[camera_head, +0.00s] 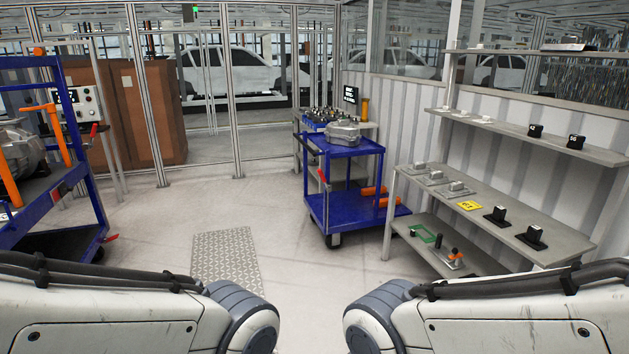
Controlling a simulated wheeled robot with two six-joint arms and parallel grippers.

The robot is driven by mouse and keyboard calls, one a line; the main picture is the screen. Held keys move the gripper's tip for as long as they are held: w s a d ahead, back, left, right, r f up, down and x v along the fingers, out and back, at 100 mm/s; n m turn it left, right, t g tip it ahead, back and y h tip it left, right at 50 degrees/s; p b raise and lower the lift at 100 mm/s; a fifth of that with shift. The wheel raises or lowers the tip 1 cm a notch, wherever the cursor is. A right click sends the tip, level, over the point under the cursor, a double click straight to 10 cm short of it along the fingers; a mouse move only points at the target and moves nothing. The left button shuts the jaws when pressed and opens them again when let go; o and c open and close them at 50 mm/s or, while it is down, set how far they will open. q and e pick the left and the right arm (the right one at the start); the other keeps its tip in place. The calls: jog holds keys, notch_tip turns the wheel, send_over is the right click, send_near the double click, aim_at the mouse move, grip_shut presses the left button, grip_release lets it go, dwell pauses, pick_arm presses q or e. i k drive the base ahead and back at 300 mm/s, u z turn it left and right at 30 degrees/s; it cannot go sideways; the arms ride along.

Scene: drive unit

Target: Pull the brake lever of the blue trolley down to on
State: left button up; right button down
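A blue trolley (345,212) with two shelves stands in the middle, right of centre, beside the grey shelving. A grey metal unit (343,131) sits on its top shelf. A small red part (322,176) shows at its left side; it is too small to tell whether it is the brake lever or how it is set. Only my arm links show at the bottom; both grippers are out of view.
Grey shelving (520,225) with several small parts lines the right wall. A metal floor plate (226,258) lies between the blue frame and the trolley. The floor there is otherwise clear. A glass and metal fence (236,120) closes the back.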

aim_at(328, 189)
jog(key=u, duration=0.05)
jog(key=i, duration=2.05)
jog(key=u, duration=0.25)
jog(key=i, duration=2.5)
jog(key=u, duration=0.1)
